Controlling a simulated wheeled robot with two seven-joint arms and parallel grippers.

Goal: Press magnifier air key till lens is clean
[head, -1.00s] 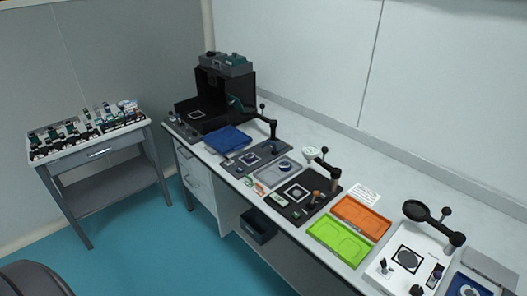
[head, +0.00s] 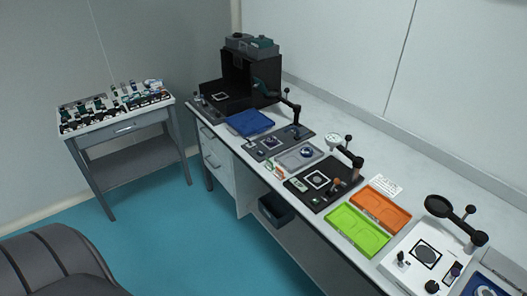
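A magnifier-like black round head (head: 438,206) on a jointed arm stands over a white base plate (head: 400,250) at the right of the long bench. The plate carries a dark square with a round disc and several small knobs (head: 431,286). I cannot tell which of them is the air key, or whether the lens is clean. Two similar arms stand farther along the bench, one with a white head (head: 334,139) and one with a dark green head (head: 262,86). Neither of my grippers is in view.
The bench also holds a green tray (head: 358,232), an orange tray (head: 380,209), a blue tray (head: 250,122) and a black box (head: 248,75). A side table (head: 122,130) with small parts stands left. A dark ribbed seat-like thing (head: 55,262) is at lower left. Blue-green floor (head: 190,245) lies clear between.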

